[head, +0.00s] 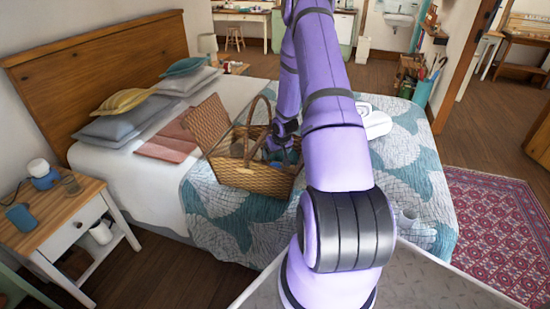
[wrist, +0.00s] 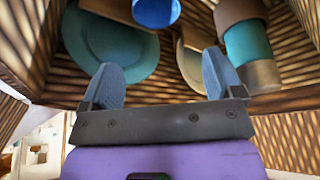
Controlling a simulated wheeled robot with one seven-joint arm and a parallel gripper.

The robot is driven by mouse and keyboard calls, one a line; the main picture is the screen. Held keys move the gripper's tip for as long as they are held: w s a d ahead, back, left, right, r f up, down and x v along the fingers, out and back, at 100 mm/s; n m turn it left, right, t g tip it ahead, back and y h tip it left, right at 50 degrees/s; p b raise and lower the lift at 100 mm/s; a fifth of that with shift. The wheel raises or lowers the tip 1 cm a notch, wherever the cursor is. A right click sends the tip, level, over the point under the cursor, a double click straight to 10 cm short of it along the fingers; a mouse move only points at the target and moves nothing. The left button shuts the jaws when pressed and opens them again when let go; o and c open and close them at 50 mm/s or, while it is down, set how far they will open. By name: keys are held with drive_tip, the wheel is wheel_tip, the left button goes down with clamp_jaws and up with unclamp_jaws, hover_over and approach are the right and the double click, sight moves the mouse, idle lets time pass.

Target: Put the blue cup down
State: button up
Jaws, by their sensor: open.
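My gripper (wrist: 160,64) is open inside the wicker picnic basket (wrist: 60,85), with nothing between its blue fingers. A blue cup (wrist: 156,12), cut off by the top edge of the wrist view, is in the basket beyond the fingertips and apart from them. It overlaps the edge of a teal plate (wrist: 125,55) in the picture; I cannot tell whether they touch. In the head view the basket (head: 255,180) stands open on the bed, and my gripper (head: 283,150) reaches into it. The cup cannot be made out there.
A brown, teal and tan cylindrical item (wrist: 247,42) and a partly hidden beige dish (wrist: 190,62) are also in the basket. The basket lid (head: 207,122) stands raised. The bed (head: 230,225) has free quilt in front. A nightstand (head: 75,215) with small items is at left.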

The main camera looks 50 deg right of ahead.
drive_tip(key=v, duration=0.8)
idle(1.1)
